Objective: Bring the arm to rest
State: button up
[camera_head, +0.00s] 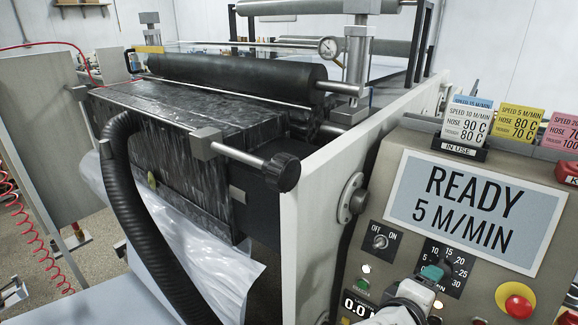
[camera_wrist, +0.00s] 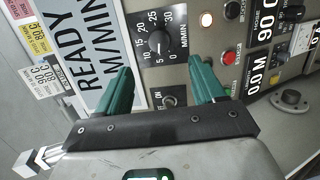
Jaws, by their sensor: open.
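My gripper (camera_head: 432,273) shows low at the right in the head view, in front of the control panel (camera_head: 393,222), with a green fingertip overlapping the speed dial's scale. In the wrist view, my gripper (camera_wrist: 161,66) has its two green fingers wide apart with nothing between them. The black speed dial (camera_wrist: 160,43) lies ahead of the gap, apart from both fingers as far as I can see. The wrist view shows the panel turned sideways.
The display (camera_head: 475,212) reads READY 5 M/MIN. A red stop button (camera_head: 518,306) is at the panel's lower right. An off/on switch (camera_head: 380,241) is left of the dial. Speed cards (camera_head: 465,122) stand on top. The coating machine's black roller (camera_head: 235,80) and ribbed hose (camera_head: 135,205) are left.

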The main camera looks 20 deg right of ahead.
jog(key=s+f+m+g+y, duration=0.1)
jog(key=s+f+m+y, duration=0.15)
jog(key=s+f, duration=0.4)
jog(key=s+f+m+g+y, duration=0.15)
jog(key=s+f+y, duration=0.25)
jog(key=f, duration=0.5)
jog(key=s+a+f+m+g+y, duration=0.1)
jog(key=s+a+f+y, duration=0.1)
jog(key=s, duration=0.3)
jog(key=s+a+f+m+g+y, duration=0.2)
jog(key=s+a+f+y, duration=0.1)
jog(key=s, duration=0.3)
jog(key=shift+s+a+f, duration=0.2)
jog(key=shift+a+f, duration=0.4)
jog(key=shift+f, duration=0.25)
